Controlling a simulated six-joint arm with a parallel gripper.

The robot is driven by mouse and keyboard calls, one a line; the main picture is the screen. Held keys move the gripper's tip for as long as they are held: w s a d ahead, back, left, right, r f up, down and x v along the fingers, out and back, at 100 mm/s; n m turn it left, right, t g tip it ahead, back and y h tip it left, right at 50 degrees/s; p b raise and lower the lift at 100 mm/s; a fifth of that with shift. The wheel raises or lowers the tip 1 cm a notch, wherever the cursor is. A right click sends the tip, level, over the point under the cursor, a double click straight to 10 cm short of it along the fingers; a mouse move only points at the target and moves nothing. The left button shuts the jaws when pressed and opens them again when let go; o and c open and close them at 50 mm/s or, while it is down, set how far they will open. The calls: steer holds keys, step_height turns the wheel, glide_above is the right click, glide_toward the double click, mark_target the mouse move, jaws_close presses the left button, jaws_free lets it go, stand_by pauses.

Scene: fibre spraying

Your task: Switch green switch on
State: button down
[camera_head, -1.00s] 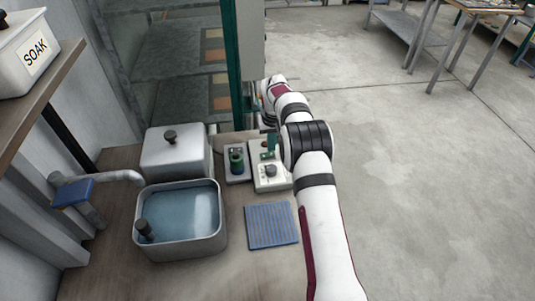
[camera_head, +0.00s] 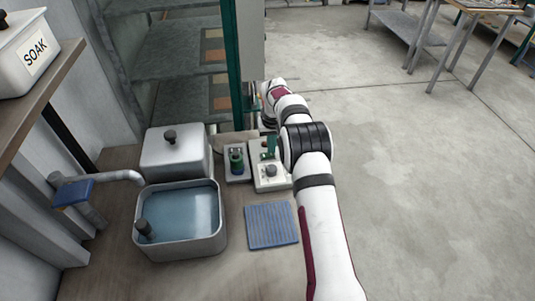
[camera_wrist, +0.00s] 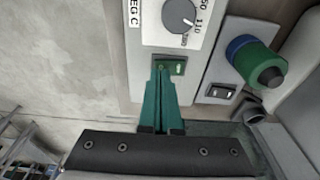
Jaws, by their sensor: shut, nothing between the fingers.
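The green switch (camera_wrist: 178,68) is a small green rocker in a dark frame on the white control box (camera_wrist: 134,50), below a round dial (camera_wrist: 179,14) in the wrist view. My gripper (camera_wrist: 160,70) has green fingers that are shut together and empty. Its fingertips lie over the left part of the switch and hide some of it. I cannot tell whether they touch it or which way the rocker is tilted. In the head view the control box (camera_head: 272,184) stands left of my arm, and the rocker itself is not clear.
A grey box with a green and blue knob (camera_head: 236,162) and a dark rocker (camera_wrist: 221,91) stands beside the control box. A water basin (camera_head: 220,240), a lidded tank (camera_head: 172,160) and a blue ribbed mat (camera_head: 271,224) share the bench. A green post (camera_head: 232,60) stands behind.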

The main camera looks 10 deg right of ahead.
steer(key=shift+f, duration=0.45)
steer(key=shift+r, duration=3.55)
steer(key=s+a+r+m, duration=0.2)
steer(key=s+r, duration=1.1)
steer(key=s, duration=0.3)
steer(key=s+a+f+m+g+y, duration=0.1)
steer(key=s, duration=1.3)
steer(key=s+a+f+m+g, duration=0.1)
steer(key=s+a+m, duration=0.1)
steer(key=s, duration=1.3)
steer(key=shift+s+m+y, duration=0.25)
steer(key=shift+m+y, duration=0.05)
steer(key=shift+y, duration=0.1)
steer(key=shift+f, duration=0.1)
